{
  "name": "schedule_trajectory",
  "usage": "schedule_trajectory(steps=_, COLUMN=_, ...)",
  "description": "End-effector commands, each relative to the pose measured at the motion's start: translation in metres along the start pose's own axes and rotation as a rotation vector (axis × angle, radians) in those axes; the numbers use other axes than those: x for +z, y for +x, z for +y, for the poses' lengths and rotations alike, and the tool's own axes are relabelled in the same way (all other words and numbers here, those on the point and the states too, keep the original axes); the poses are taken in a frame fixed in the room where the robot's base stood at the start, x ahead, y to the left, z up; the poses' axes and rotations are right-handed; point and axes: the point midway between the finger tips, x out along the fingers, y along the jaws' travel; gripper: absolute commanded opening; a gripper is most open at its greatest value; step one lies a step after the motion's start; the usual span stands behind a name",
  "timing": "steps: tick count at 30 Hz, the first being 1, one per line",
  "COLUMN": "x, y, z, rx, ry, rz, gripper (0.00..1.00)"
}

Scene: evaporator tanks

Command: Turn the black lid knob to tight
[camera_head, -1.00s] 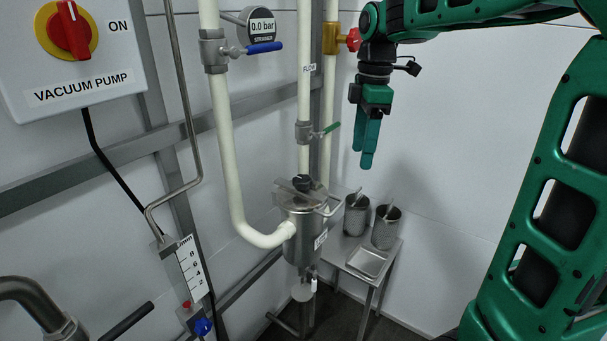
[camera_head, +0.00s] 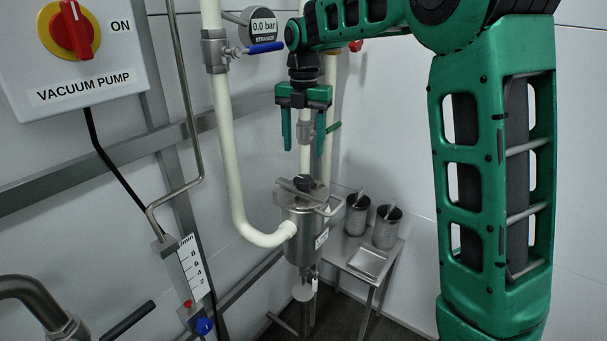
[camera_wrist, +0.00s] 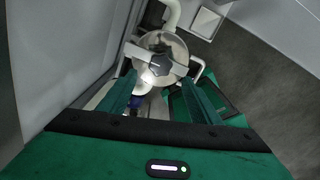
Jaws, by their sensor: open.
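The black lid knob (camera_head: 305,184) sits on top of the steel strainer vessel (camera_head: 306,232), on the bar across its lid. In the wrist view the knob (camera_wrist: 158,64) shows from above, dark and faceted, on the bar across the round lid. My gripper (camera_head: 304,148) points down above the knob, apart from it. Its two green fingers are spread wide with nothing between them. In the wrist view the fingers (camera_wrist: 160,100) reach up from below toward the lid. The underside of the knob is hidden.
White pipes (camera_head: 226,150) stand close around the vessel. A blue-handled valve (camera_head: 264,48) and a pressure gauge (camera_head: 263,27) are near my wrist. A steel side table (camera_head: 340,252) with two pots stands right of the vessel. The vacuum pump switch box (camera_head: 75,55) is at upper left.

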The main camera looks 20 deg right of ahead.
Motion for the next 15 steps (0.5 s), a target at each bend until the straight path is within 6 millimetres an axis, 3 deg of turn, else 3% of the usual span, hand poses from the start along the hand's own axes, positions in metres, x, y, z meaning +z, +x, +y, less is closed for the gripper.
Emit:
schedule_trajectory(steps=9, x=-0.001, y=0.059, z=-0.001, rx=-0.002, ry=0.0, rz=0.002, gripper=0.58)
schedule_trajectory(steps=15, x=0.0, y=0.084, z=-0.001, rx=-0.001, ry=0.001, rz=0.001, gripper=0.58)
